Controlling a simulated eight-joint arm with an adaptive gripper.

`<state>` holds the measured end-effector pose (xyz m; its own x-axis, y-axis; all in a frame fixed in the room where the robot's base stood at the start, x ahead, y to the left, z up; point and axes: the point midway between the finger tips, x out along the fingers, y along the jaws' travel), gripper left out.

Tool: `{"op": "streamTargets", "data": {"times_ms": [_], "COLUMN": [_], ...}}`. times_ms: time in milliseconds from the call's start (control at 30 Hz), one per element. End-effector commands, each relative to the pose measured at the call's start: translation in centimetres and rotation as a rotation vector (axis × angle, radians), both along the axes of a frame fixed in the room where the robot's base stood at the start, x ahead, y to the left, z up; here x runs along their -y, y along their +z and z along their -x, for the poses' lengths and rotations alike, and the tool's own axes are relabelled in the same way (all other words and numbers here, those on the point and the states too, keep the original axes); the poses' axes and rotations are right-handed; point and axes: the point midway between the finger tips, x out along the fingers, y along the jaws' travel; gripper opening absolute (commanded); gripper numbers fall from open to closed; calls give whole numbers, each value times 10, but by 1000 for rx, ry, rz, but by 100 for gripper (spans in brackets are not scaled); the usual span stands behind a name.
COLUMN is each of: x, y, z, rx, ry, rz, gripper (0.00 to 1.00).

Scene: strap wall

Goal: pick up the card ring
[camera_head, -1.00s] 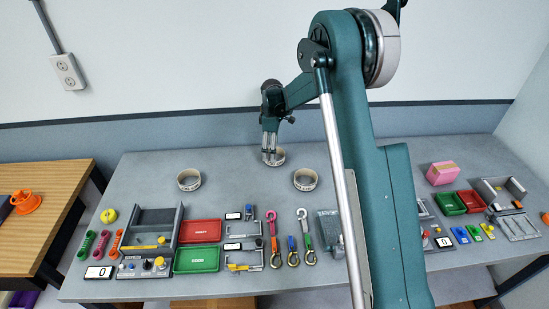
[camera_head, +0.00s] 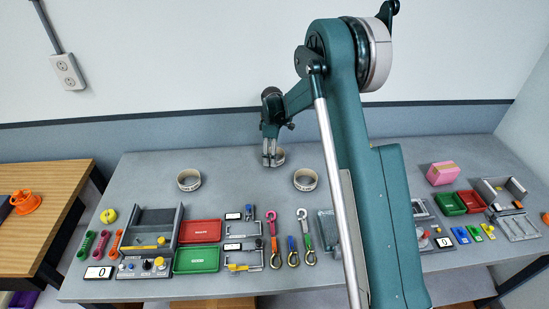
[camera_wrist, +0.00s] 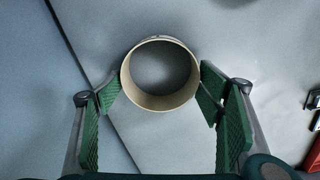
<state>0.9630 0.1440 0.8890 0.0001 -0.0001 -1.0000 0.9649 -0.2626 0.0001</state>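Three pale cardboard-coloured rings with dark marks stand on the grey table. They look alike, and I cannot tell them apart by their printing. The middle ring (camera_head: 281,155) is at the back, partly hidden by my gripper (camera_head: 269,163). In the wrist view, this ring (camera_wrist: 160,103) shows from above, with its hollow middle open to the table. My gripper (camera_wrist: 160,90) is open, with one green pad on each side of the ring. The left pad looks slightly apart from it; the right pad is very close, and contact is unclear.
The other rings stand at the left (camera_head: 189,180) and right (camera_head: 305,180). In front are a red tray (camera_head: 200,231), a green tray (camera_head: 196,260) and several hooks and fixtures. A pink block (camera_head: 442,173) is far right. The table around the middle ring is clear.

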Motion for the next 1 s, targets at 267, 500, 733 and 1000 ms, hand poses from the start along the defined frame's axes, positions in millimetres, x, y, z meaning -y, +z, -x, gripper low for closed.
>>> {"op": "streamTargets", "data": {"times_ms": [267,500,733,1000], "x": [0,0,0,0], "y": [0,2,19,58], "z": [0,0,0,0], "rx": [0,0,0,0], "ry": [0,0,0,0], "rz": [0,0,0,0], "gripper": [53,53,53,53]}}
